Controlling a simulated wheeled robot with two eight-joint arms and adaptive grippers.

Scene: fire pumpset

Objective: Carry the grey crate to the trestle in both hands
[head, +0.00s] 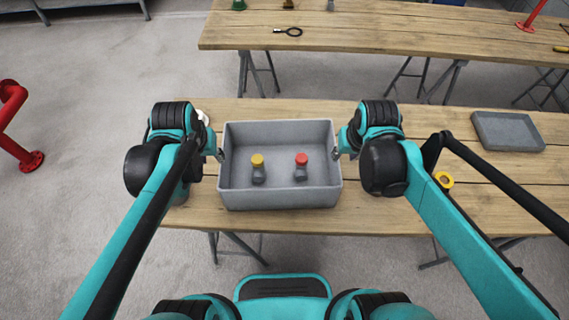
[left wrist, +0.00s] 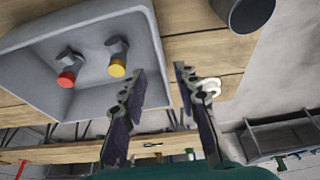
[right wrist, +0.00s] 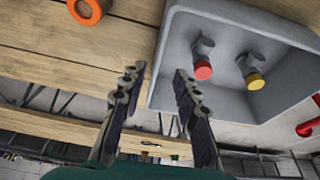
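The grey crate (head: 280,199) stands upright on the near wooden table (head: 390,222). Inside it are a fitting with a yellow cap (head: 258,168) and one with a red cap (head: 301,168). My left gripper (head: 218,155) is at the crate's left wall and my right gripper (head: 339,154) at its right wall. In both wrist views the fingers, left (left wrist: 158,70) and right (right wrist: 160,69), are apart, one on each side of the wall's rim; contact is unclear. A far wooden trestle table (head: 390,35) stands behind, across a gap.
A black ring-ended tool (head: 288,32) and a green item (head: 238,5) are on the far table. Red pipe (head: 12,120) stands at left. Floor between the tables is clear.

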